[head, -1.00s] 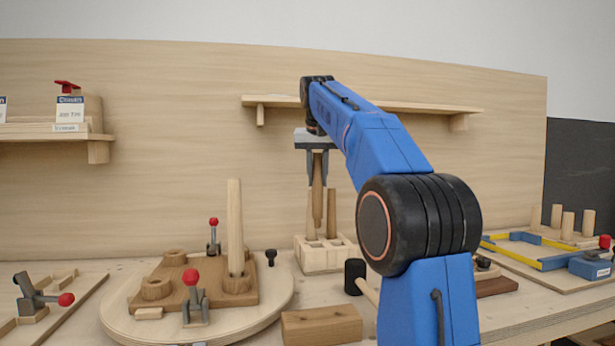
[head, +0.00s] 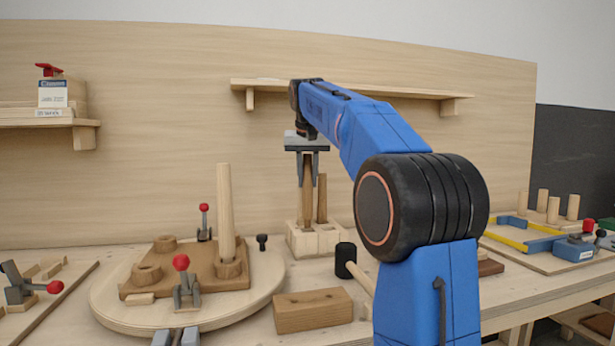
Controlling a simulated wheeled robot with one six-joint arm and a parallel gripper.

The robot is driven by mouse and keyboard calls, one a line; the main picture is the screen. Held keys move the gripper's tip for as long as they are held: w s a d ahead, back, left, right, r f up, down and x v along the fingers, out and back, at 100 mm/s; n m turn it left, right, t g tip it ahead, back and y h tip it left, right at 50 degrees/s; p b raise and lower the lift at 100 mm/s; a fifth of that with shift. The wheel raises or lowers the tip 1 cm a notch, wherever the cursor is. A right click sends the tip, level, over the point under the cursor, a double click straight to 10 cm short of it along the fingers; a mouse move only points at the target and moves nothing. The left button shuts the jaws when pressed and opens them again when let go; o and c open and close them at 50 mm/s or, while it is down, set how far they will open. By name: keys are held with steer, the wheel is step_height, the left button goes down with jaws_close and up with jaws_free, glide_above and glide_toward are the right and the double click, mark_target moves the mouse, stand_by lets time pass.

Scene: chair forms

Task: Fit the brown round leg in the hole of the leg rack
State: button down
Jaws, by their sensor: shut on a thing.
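My gripper (head: 307,178) is shut on a brown round leg (head: 307,205) and holds it upright over the left part of the leg rack (head: 318,242). The rack is a pale wooden block with holes, standing at the back of the bench. The leg's lower end meets the rack's top in the picture. I cannot tell whether it is inside the hole. Another brown leg (head: 322,200) stands upright in the rack, just right of the held one. The hole under the held leg is not clearly visible.
A round board (head: 112,310) at left carries a brown fixture, red-knobbed clamps and a tall pale leg (head: 225,210). A wooden block (head: 312,310) and a black-headed mallet (head: 345,260) lie in front of the rack. A shelf (head: 400,90) hangs behind my arm.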

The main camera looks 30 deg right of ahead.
steer(key=shift+s+f, duration=0.1)
steer(key=shift+f, duration=3.35)
steer(key=c, duration=1.4)
jaws_free()
steer(key=v, duration=1.7)
steer(key=shift+a+r, duration=0.15)
